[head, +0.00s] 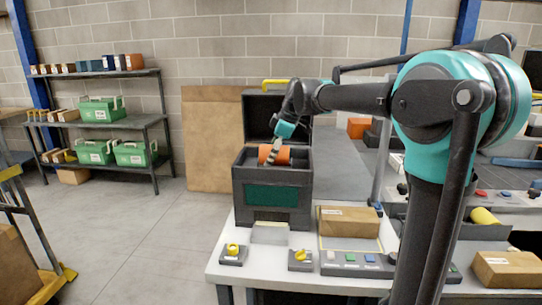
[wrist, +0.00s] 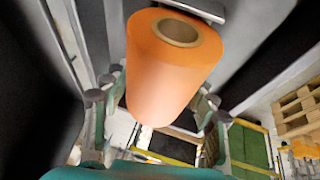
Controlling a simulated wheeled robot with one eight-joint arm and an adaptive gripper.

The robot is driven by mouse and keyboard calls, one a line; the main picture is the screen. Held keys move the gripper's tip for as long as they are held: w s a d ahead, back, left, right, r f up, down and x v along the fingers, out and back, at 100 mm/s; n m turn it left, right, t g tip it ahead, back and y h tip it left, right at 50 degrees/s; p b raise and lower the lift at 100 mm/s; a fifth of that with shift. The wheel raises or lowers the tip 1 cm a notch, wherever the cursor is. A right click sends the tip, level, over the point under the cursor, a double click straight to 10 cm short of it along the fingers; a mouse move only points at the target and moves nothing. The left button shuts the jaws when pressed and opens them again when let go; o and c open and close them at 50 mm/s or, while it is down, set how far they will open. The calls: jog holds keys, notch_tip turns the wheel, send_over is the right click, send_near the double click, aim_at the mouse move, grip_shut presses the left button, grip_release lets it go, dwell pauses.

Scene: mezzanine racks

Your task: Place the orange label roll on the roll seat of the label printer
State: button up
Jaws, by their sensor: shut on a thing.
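The label printer (head: 272,218) is a dark box on the white bench, with its lid (head: 262,108) raised behind it. The orange label roll (head: 270,153) shows above the printer's front wall, inside the open top. My gripper (head: 272,157) reaches down over the printer and is shut on the roll. In the wrist view, the roll (wrist: 168,80) lies between the fingers of my gripper (wrist: 158,98), its end with the pale core hole in sight. The roll seat is hidden, so I cannot tell whether the roll touches it.
On the bench (head: 235,270) are a cardboard box (head: 349,221), a yellow-knobbed control (head: 233,254) and a button panel (head: 350,262). A shelf rack (head: 110,122) with green bins stands at the left. A hand truck (head: 30,240) is at the left edge. Open floor lies between.

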jog(key=shift+f, duration=0.15)
jog(key=o, duration=1.4)
jog(key=shift+c, duration=0.2)
jog(key=v, duration=1.2)
